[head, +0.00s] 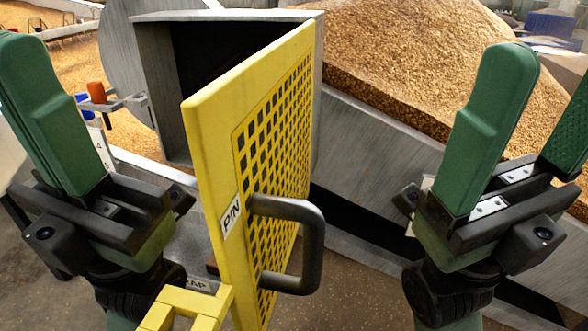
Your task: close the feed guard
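The feed guard is a yellow door panel (212,150) with a perforated mesh, and it stands swung out, open, from a grey metal housing (148,75) with a dark opening. A dark bar handle (314,240) sticks out from its face beside a label reading PIN (231,216). My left gripper (40,70) is left of the guard, apart from the handle; only one green finger shows clearly, so its opening is unclear. My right gripper (540,95) is right of the handle with its two green fingers apart and nothing between them.
A yellow bracket (190,307) sits low in front of the guard. An orange knob (97,92) is on a metal arm left of the housing. A grain heap (410,55) lies behind a sloping metal wall (375,140). Open space lies between the handle and my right gripper.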

